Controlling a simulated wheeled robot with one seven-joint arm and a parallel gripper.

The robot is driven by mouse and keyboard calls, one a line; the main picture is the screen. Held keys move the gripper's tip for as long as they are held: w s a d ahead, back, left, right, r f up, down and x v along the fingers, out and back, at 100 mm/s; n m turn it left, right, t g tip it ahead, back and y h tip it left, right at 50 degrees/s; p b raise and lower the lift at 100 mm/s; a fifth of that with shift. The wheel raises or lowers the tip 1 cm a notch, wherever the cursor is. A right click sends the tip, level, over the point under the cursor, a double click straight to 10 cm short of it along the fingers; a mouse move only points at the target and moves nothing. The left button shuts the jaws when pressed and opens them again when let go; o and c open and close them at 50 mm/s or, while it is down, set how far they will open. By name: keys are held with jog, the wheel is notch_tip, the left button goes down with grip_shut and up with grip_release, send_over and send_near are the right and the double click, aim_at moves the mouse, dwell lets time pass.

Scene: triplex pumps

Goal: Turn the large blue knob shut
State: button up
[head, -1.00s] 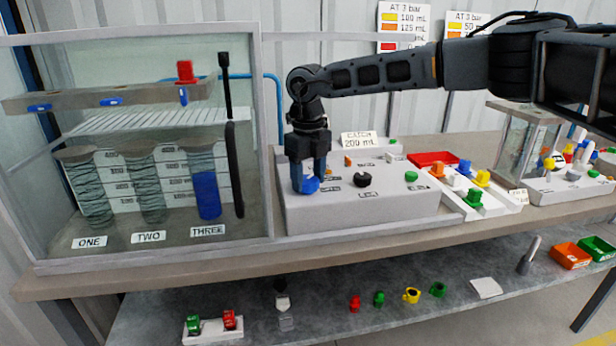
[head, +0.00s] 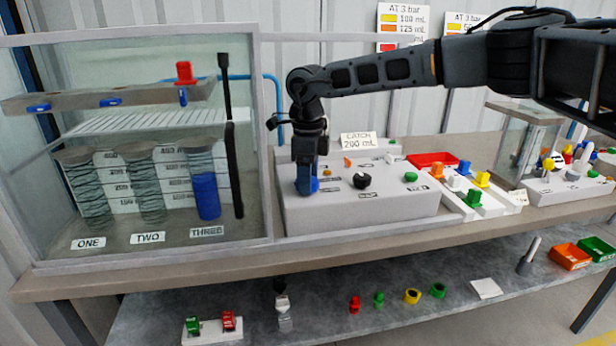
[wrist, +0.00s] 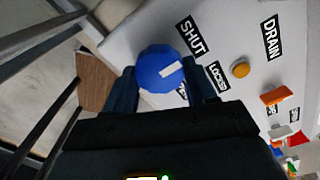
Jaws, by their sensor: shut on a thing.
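The large blue knob (wrist: 152,62) sits on the grey control box (head: 365,208), at its left end. In the wrist view it carries a white pointer mark (wrist: 172,69), aimed towards the gap between the SHUT label (wrist: 190,37) and the LOCKED label (wrist: 217,75). My gripper (wrist: 160,74) is shut on the knob, with one dark blue finger on each side. In the head view my gripper (head: 306,186) points straight down and hides most of the knob; only a little bright blue (head: 314,184) shows.
A glass tank (head: 262,150) with three cylinders stands close on the left; cylinder THREE (head: 206,195) holds blue liquid. A "CATCH 200 mL" sign (head: 358,141) stands behind.

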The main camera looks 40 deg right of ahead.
dwell(0.4)
jog(key=o, duration=1)
jog(key=shift+o, duration=0.2)
jog(key=shift+r, duration=0.1)
jog(key=shift+r+b, duration=0.35)
jog(key=shift+r, duration=3.5)
jog(key=shift+a, duration=0.1)
